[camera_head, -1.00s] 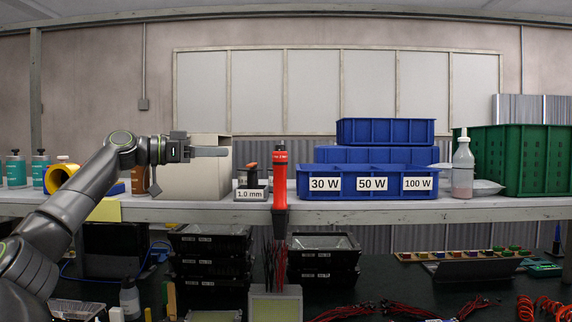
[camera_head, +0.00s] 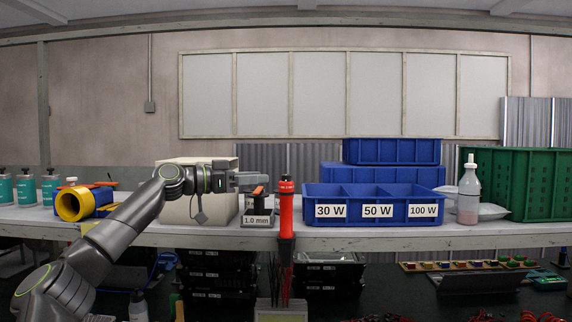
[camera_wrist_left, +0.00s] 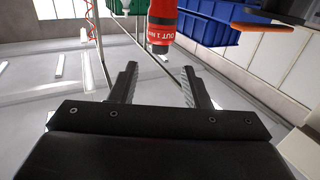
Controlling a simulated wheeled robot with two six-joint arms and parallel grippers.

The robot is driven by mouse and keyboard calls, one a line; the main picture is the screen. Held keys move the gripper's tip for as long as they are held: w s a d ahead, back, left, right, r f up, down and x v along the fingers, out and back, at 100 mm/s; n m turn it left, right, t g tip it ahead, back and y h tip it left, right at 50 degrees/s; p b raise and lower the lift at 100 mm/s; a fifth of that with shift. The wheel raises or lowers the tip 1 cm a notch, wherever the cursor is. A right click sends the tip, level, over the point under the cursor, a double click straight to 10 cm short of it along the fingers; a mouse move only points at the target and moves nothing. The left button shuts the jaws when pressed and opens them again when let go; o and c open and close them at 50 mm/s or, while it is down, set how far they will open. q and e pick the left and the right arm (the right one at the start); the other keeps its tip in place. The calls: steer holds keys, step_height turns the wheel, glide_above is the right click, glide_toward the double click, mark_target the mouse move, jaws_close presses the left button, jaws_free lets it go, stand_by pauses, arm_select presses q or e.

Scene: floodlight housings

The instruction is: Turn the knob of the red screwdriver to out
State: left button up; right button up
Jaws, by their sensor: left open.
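The red screwdriver (camera_head: 286,208) stands upright at the front edge of the shelf, its lower end in a dark holder. In the left wrist view its red body with a dark knob end (camera_wrist_left: 161,30) shows at the top, with white lettering that seems to read "OUT 1 NM". My left gripper (camera_head: 262,180) is level with the screwdriver's top, just left of it in the head view. In the left wrist view its two fingers (camera_wrist_left: 160,85) are apart with nothing between them, and the screwdriver lies beyond the fingertips. My right gripper is not in view.
A holder labelled 1.0 mm (camera_head: 257,219) with an orange-handled tool is close beside the screwdriver. The blue bin labelled 30 W, 50 W and 100 W (camera_head: 376,224) stands just to the right. A beige box (camera_head: 180,207) is behind my left arm.

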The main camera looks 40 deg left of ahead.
mark_target(286, 176)
arm_select(q)
steer(key=shift+p+x, duration=3.55)
steer(key=shift+x, duration=0.8)
jaws_close()
